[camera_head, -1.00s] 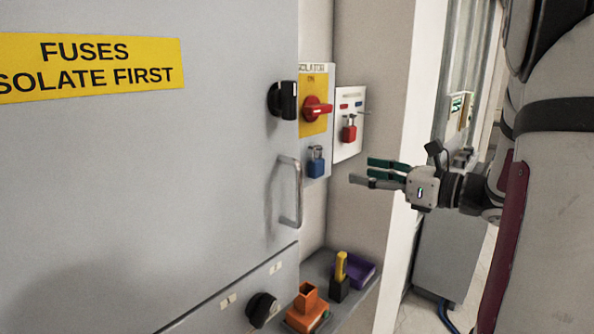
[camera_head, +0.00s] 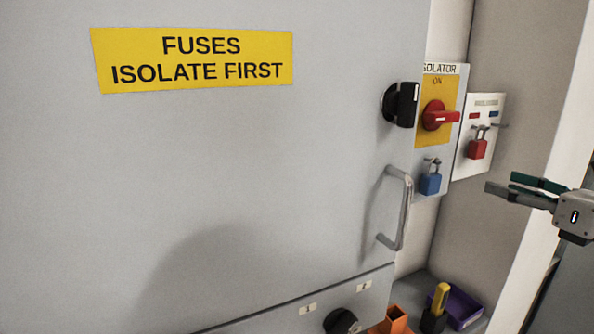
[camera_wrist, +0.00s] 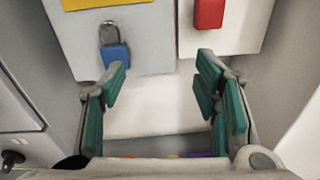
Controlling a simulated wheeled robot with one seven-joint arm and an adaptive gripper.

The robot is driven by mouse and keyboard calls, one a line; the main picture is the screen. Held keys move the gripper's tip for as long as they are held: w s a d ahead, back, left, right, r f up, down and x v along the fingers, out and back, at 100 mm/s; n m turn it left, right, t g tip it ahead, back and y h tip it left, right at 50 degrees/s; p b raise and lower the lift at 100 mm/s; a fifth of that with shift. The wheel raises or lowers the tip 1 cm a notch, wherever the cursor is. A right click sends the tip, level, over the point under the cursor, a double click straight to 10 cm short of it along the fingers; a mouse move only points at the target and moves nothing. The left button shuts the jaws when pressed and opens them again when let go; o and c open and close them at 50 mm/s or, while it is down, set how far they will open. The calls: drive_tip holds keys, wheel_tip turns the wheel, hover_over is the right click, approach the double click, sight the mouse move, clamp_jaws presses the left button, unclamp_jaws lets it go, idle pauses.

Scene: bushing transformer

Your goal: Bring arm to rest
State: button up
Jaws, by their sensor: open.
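My gripper (camera_head: 522,190) is at the right side of the head view, in the air to the right of the isolator panel. Its green-padded fingers point left toward the wall. In the wrist view the fingers (camera_wrist: 162,98) are spread apart with nothing between them. Beyond them, a blue padlock (camera_wrist: 115,52) hangs on the isolator plate, and a red padlock (camera_wrist: 209,13) hangs on the board to its right. Most of my arm is outside the head view.
A grey cabinet door (camera_head: 200,180) with a bar handle (camera_head: 402,210) fills the left. The isolator (camera_head: 438,115) has a red handle. Below stand an orange holder (camera_head: 396,320), a yellow-and-black item (camera_head: 438,300) and a purple tray (camera_head: 466,305). A pale post (camera_head: 565,110) rises behind my gripper.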

drive_tip(key=w+r+m+h, duration=0.4)
drive_tip(key=m+h, duration=0.2)
drive_tip(key=m, duration=0.5)
drive_tip(key=s+a+f+m+g, duration=0.5)
drive_tip(key=s+a+m, duration=0.5)
drive_tip(key=m, duration=0.3)
drive_tip(key=s+a+f+m+g+y, duration=0.1)
drive_tip(key=s+a+f+m+g, duration=0.4)
drive_tip(key=s+a+m, duration=0.6)
drive_tip(key=a+m+g, duration=0.1)
drive_tip(key=a+m, duration=0.1)
drive_tip(key=m, duration=0.1)
drive_tip(key=shift+s+a+f+m, duration=0.25)
drive_tip(key=shift+m, duration=0.05)
